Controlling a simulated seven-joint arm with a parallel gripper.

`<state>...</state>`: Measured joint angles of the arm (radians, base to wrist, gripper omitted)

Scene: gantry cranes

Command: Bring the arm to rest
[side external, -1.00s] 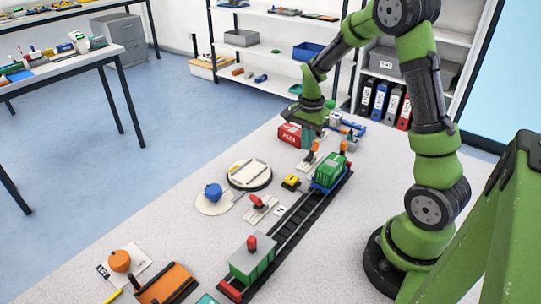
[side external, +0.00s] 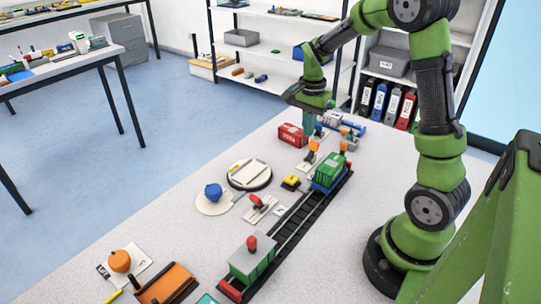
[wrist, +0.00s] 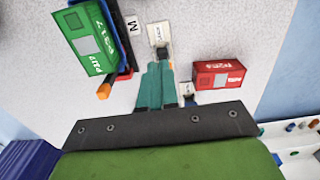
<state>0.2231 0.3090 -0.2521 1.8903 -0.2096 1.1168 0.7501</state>
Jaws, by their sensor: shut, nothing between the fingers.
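My gripper (side external: 309,123) is above the far end of the table, beside the red container (side external: 292,135), with its teal fingers pointing down. In the wrist view my gripper (wrist: 156,68) has its two fingers together with nothing between them. The red container (wrist: 218,75) lies to the right of the fingers there, apart from them. A green container (wrist: 88,38) lies to their left; in the side view the green container (side external: 330,167) sits on a blue wagon (side external: 327,184) on the track.
A black track (side external: 290,236) runs along the table with a grey-and-green wagon (side external: 252,258) at its near end. A round turntable (side external: 250,174), a blue knob (side external: 213,192) and an orange knob (side external: 120,260) stand to the left. Shelves stand behind.

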